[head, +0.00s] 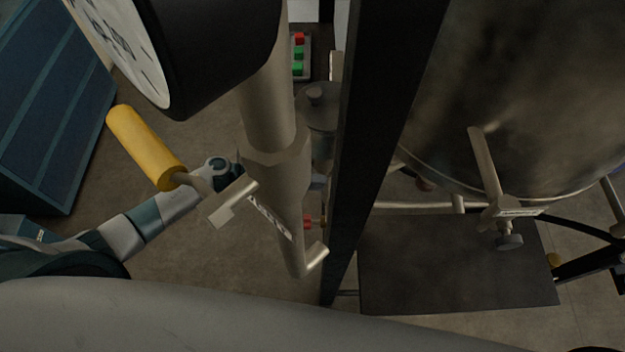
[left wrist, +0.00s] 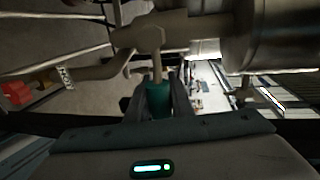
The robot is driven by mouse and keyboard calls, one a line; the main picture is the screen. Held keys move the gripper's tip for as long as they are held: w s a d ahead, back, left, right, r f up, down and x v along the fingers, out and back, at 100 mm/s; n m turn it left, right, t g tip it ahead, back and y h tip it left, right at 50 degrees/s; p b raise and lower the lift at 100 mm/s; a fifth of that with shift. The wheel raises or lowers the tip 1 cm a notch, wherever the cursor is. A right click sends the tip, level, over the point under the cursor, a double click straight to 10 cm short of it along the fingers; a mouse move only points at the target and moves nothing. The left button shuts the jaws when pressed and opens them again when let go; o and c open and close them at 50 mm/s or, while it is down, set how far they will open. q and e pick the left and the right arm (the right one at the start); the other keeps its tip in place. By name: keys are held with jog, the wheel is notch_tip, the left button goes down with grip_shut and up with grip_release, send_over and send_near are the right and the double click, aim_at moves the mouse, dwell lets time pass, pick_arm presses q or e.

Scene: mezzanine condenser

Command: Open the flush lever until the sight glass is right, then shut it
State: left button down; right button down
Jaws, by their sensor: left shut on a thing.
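In the left wrist view my left gripper (left wrist: 158,100) is shut on a teal-green handle (left wrist: 157,98), which hangs from a metal valve stem (left wrist: 150,40) on a pipe. It looks like a lever handle; I cannot read a name on it. In the head view my left gripper (head: 233,168) shows only in part, behind the thick vertical pipe, and its fingertips and the held handle are hidden. A yellow-handled lever (head: 145,148) stands nearer the camera, apart from the gripper. I cannot make out the sight glass or its level for sure. My right gripper is not in view.
A round gauge (head: 130,40) and the vertical pipe (head: 270,110) fill the near left. A black post (head: 385,120) stands right of them, beside a large metal tank (head: 530,90). A dark plate (head: 450,270) lies below the tank. A button box (head: 298,55) sits behind.

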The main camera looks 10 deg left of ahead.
pick_arm(q)
jog(key=shift+w+r, duration=0.1)
jog(key=c, duration=1.6)
grip_release()
jog(key=shift+o, duration=0.2)
jog(key=b+v, duration=0.7)
jog(key=v, duration=1)
jog(key=shift+a, duration=0.25)
